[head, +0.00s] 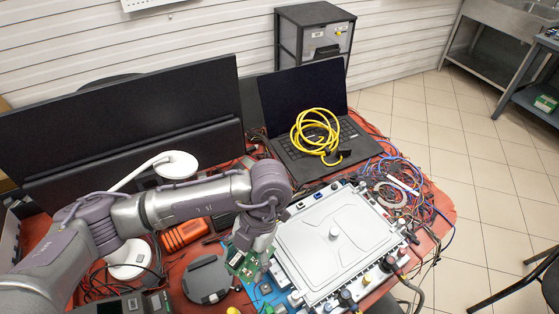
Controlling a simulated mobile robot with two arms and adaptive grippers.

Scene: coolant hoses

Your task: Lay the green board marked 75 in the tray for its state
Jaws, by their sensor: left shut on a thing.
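My left gripper (260,248) is shut on a green circuit board (240,261). It holds the board tilted, just left of the large white-grey cover (338,240) on the bench. Chips and a pale label patch show on the board, but the marking is too small to read. Part of the board is hidden behind the fingers. A blue surface (265,294) shows below the board; I cannot tell whether it is a tray. No state tray can be clearly told apart. My right gripper is not in view.
A black laptop (301,90) with a coiled yellow cable (315,132) stands behind the cover. Tangled wires (400,185) lie at right. A round dark device (207,278), an orange tool (185,234) and a white lamp (177,164) crowd the left. A large monitor (120,120) stands behind.

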